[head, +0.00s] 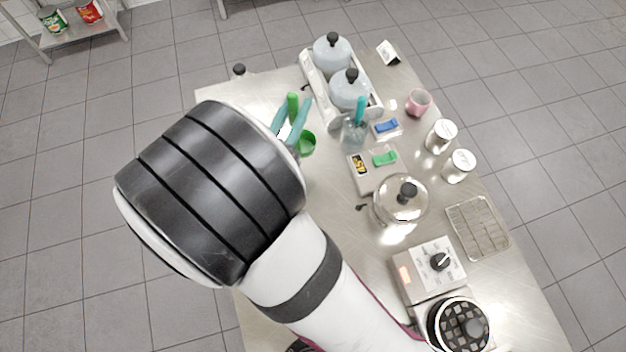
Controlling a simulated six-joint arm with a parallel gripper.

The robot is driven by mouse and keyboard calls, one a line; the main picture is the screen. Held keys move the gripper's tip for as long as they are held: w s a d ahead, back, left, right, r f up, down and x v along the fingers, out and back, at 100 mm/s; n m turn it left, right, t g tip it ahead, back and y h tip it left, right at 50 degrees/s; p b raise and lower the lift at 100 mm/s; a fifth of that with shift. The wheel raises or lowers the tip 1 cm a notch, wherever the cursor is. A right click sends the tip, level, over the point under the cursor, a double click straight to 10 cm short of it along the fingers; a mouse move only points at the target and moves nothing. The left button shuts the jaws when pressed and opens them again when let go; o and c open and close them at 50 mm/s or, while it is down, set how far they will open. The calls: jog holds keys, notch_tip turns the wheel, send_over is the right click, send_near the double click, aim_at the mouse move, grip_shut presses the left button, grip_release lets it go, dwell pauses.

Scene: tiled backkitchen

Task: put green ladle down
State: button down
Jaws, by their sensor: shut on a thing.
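The green ladle (308,144) shows beside my arm at the left part of the steel table. Its green handle top (293,106) stands up between the teal fingers of my gripper (292,116). My gripper is shut on the ladle. The green bowl of the ladle is to the right of and below the fingers in the picture. I cannot tell whether the bowl touches the table. My large arm joint hides the wrist and part of the table to the left.
Two grey lidded pots (331,54) sit in a white tray behind. A pink mug (418,101) stands farther right. Bare table (262,93) shows behind the gripper.

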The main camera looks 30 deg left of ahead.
jog(key=s+d+f+m+h, duration=0.1)
jog(key=s+d+f+h, duration=0.1)
jog(key=f, duration=0.6)
jog(key=shift+s+d+m+h, duration=0.3)
jog(key=shift+s+d, duration=0.2)
jog(key=shift+d, duration=0.35)
jog(key=shift+f, duration=0.15)
jog(key=c, duration=0.8)
grip_release()
jog(key=shift+o, duration=0.2)
jog(key=s, duration=1.2)
